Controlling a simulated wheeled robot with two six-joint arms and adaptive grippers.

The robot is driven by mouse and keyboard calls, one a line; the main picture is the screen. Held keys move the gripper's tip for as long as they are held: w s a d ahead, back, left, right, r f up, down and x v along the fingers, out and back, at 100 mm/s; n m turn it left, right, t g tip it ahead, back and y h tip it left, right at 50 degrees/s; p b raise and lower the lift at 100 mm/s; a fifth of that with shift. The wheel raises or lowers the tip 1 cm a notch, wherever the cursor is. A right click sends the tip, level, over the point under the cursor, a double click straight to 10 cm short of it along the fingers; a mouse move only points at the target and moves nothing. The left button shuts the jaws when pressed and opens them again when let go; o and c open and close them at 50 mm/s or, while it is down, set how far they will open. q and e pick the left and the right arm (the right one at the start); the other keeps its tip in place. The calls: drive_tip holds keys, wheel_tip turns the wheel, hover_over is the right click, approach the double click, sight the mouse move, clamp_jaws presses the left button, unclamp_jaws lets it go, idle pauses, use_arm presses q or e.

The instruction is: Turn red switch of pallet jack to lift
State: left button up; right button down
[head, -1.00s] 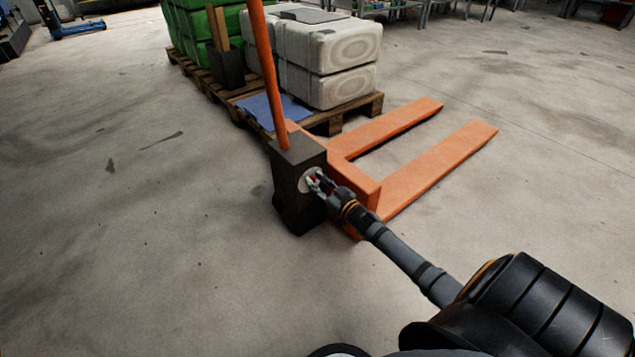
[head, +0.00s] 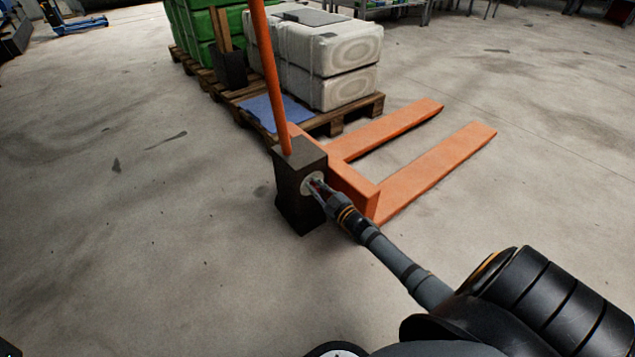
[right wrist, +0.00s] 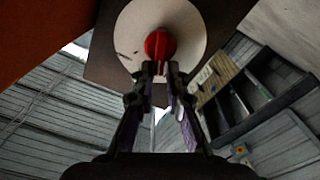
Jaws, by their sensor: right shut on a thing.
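The orange pallet jack (head: 352,192) stands on the floor with its two forks pointing away to the right. Its dark box (head: 297,205) carries a pale round dial, which also shows in the right wrist view (right wrist: 190,22). The red switch (right wrist: 160,44) sits at the middle of the dial. My right gripper (head: 318,186) reaches the dial from the lower right. In the right wrist view its fingertips (right wrist: 160,68) are closed at the lower part of the red switch. The fingers hide part of the switch in the head view.
The orange handle (head: 267,75) rises from the box. Behind the jack, a wooden pallet (head: 363,108) bears white bales (head: 330,55), green bales (head: 190,35) and a blue sheet (head: 275,110).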

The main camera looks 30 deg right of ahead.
drive_tip(key=shift+s+f+n+p, duration=0.1)
drive_tip(key=shift+f+n+p, duration=0.15)
drive_tip(key=shift+n, duration=0.5)
drive_tip(key=shift+f+n+p, duration=0.2)
drive_tip(key=shift+f+n, duration=0.05)
drive_tip(key=shift+n, duration=0.5)
drive_tip(key=c, duration=1.5)
unclamp_jaws()
drive_tip(key=shift+s+d, duration=0.1)
drive_tip(key=shift+d, duration=0.05)
drive_tip(key=shift+o, duration=0.3)
drive_tip(key=shift+f, duration=0.1)
drive_tip(key=shift+s, duration=0.1)
drive_tip(key=shift+s+f, duration=0.2)
drive_tip(key=shift+s, duration=0.1)
drive_tip(key=s+r, duration=0.1)
drive_tip(key=s, duration=0.9)
drive_tip(key=shift+s+d+r+n, duration=0.2)
drive_tip(key=shift+s+d+n, duration=0.1)
drive_tip(key=shift+s, duration=0.1)
